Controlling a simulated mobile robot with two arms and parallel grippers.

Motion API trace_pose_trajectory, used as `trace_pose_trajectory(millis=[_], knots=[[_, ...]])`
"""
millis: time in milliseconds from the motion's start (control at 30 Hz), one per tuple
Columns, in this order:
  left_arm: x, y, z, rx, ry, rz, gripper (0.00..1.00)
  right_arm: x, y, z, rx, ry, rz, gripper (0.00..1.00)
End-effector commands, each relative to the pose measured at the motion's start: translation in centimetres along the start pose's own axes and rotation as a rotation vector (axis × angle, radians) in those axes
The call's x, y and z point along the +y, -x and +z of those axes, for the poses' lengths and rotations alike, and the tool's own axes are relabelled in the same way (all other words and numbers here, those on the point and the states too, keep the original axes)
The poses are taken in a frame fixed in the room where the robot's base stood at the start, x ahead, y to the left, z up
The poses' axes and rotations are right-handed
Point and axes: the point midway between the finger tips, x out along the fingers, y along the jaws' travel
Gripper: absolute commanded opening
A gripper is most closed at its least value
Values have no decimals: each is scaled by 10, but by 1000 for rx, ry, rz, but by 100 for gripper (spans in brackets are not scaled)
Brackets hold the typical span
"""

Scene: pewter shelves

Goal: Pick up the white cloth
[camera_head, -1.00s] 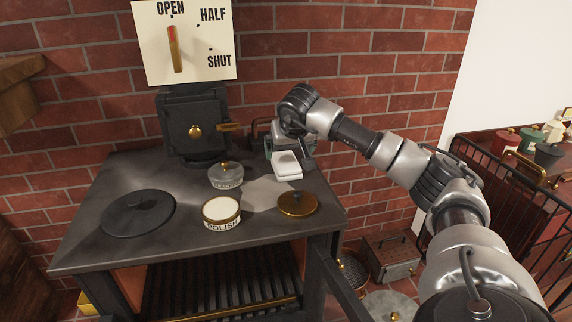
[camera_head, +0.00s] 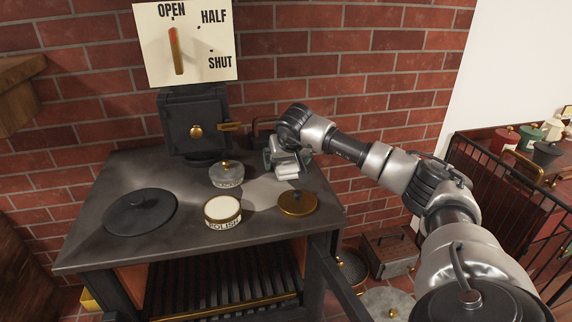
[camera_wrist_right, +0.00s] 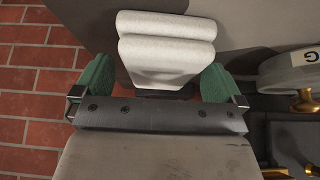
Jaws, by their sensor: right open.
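The white cloth (camera_head: 287,172) is a folded bundle on the right part of the dark table, near its back edge. In the right wrist view the cloth (camera_wrist_right: 165,58) shows as thick white folds. My right gripper (camera_head: 284,158) is over the cloth and hides part of it. In the wrist view its green fingers (camera_wrist_right: 156,84) are open, one on each side of the cloth's near end. I cannot tell whether they touch it. My left gripper is not in view.
On the dark table (camera_head: 85,238) are a polish tin (camera_head: 222,212), a small grey lidded pot (camera_head: 226,176), a brass lid (camera_head: 298,203) and a black lid (camera_head: 140,213). A black stove box (camera_head: 195,125) stands behind, against the brick wall.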

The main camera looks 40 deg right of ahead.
Motion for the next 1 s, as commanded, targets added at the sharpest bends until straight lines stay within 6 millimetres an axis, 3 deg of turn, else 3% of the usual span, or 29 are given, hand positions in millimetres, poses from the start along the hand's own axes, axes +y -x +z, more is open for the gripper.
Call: trace_pose_trajectory(millis=[400, 733, 1000], knots=[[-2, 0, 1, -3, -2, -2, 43, 0, -2, 1, -1, -1, 1, 100], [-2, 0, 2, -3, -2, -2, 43, 0, -2, 1, 0, -1, 1, 49], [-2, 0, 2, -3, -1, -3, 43, 0, -1, 0, 1, -1, 0, 49]])
